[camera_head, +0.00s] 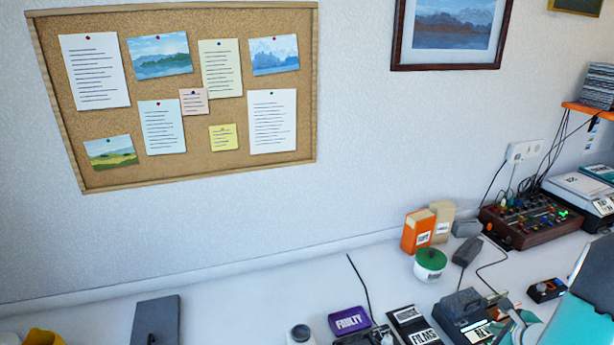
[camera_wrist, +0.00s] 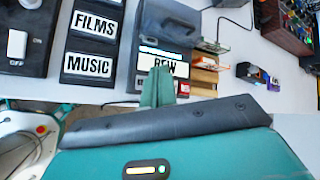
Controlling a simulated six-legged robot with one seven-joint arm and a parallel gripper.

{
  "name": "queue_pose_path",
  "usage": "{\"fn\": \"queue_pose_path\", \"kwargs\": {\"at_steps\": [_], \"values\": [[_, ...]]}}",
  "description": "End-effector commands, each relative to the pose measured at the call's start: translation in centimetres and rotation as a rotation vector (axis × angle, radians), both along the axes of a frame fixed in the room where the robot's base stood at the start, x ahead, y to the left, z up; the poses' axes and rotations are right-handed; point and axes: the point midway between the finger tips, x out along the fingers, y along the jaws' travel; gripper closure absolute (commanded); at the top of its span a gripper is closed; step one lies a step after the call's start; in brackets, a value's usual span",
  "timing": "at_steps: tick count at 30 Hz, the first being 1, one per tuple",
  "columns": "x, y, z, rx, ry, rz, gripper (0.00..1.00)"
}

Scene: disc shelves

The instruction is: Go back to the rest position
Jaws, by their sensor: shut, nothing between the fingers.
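My gripper shows in the wrist view (camera_wrist: 158,88) as narrow teal fingers, closed together with nothing between them. Its fingertips appear over or just in front of a grey device with a label reading REW (camera_wrist: 162,62); I cannot tell if they touch. In the head view, teal parts of my arm are at the lower right, beside the same grey device (camera_head: 462,303), and partly cover the table there. No disc is in the gripper.
Black trays labelled FILMS (camera_wrist: 93,22) and MUSIC (camera_wrist: 88,66) stand left of the device. A purple FAULTY tray (camera_head: 349,320), a green-lidded tub (camera_head: 430,264), an orange box (camera_head: 418,231) and a mixer (camera_head: 530,218) crowd the table.

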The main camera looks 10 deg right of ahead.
Motion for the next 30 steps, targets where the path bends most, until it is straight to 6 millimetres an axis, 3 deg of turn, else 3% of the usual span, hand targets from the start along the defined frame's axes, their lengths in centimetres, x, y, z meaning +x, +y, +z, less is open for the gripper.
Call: {"fn": "queue_pose_path", "kwargs": {"at_steps": [5,9,14,18,21,25,30], "values": [[2.5,3.3,2.5,-0.058,0.002,0.148,1.0],[5.8,10.2,6.9,-0.179,0.015,0.44,1.0],[7.3,19.9,11.7,-0.359,0.042,0.831,1.0],[6.2,27.5,14.8,-0.531,0.074,1.151,1.0],[4.5,32.1,16.5,-0.666,0.103,1.365,1.0],[1.5,36.6,18.4,-0.861,0.148,1.616,1.0],[-2.8,40.2,20.3,-1.15,0.222,1.886,1.0]]}}
